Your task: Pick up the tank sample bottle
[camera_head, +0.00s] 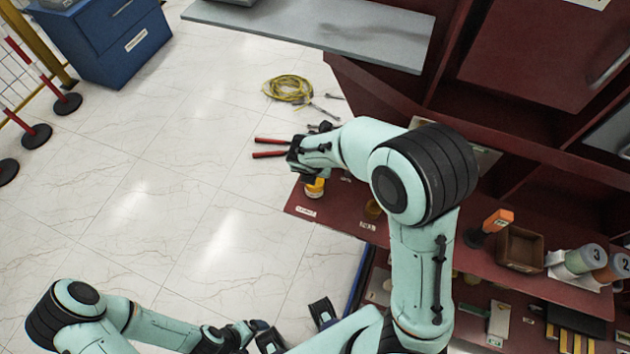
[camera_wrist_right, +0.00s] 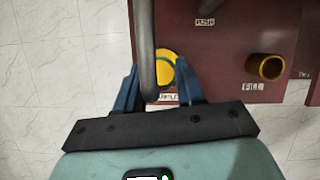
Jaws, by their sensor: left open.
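The task's sample bottle seems to be the yellow-topped round item (camera_head: 314,188) at the near left corner of the dark red shelf.
A brass cup (camera_wrist_right: 270,67) stands above a FILL label. Red handles (camera_head: 270,148) and a yellow cable coil (camera_head: 289,89) lie beyond the shelf corner. A brown box (camera_head: 520,249) and numbered cylinders (camera_head: 585,259) stand right.

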